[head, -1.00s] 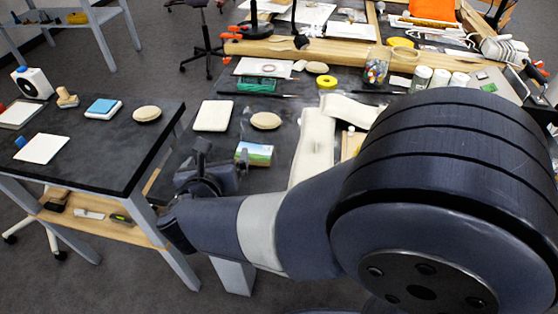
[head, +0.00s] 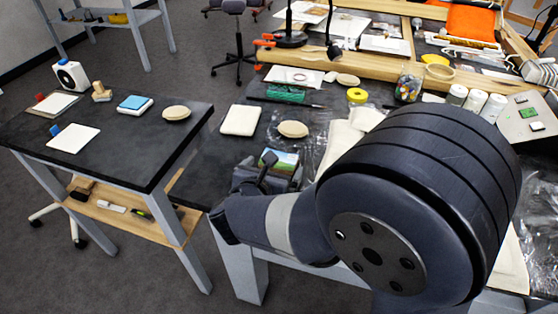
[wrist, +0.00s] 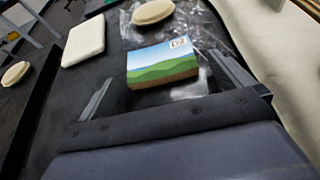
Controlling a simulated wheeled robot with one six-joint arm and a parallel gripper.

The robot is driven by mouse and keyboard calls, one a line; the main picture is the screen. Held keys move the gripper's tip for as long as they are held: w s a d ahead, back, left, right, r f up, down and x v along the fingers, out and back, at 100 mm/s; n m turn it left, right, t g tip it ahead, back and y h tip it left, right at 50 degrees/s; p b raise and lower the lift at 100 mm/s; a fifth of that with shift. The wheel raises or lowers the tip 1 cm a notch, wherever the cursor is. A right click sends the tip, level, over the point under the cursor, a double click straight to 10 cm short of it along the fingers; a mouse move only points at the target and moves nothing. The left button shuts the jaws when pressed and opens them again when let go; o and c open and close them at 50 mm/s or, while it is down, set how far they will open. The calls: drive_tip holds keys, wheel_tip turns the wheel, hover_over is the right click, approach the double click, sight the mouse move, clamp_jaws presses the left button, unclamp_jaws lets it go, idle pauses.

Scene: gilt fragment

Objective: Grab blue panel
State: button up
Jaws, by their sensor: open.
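A small block-like panel with a blue sky and green hills picture on top (wrist: 162,66) lies on the dark table in the wrist view. It also shows in the head view (head: 282,158), partly hidden by my gripper. My gripper (wrist: 161,67) is open, with one finger to the left and one to the right of this panel. I cannot tell whether the fingers touch it. A light-blue square panel (head: 134,102) lies on a white slab on the left table, away from my gripper.
A cream rounded slab (wrist: 84,41) and a cream oval (wrist: 152,11) lie beyond the panel. A pale draped strip (wrist: 270,45) is on the right. The left table (head: 120,152) holds several small items. A gap separates the two tables.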

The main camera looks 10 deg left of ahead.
sight(279, 162)
drive_tip(key=x, duration=0.2)
drive_tip(key=shift+w+f, duration=0.1)
drive_tip(key=shift+w, duration=0.15)
drive_tip(key=c, duration=0.9)
drive_tip(key=shift+c, duration=0.2)
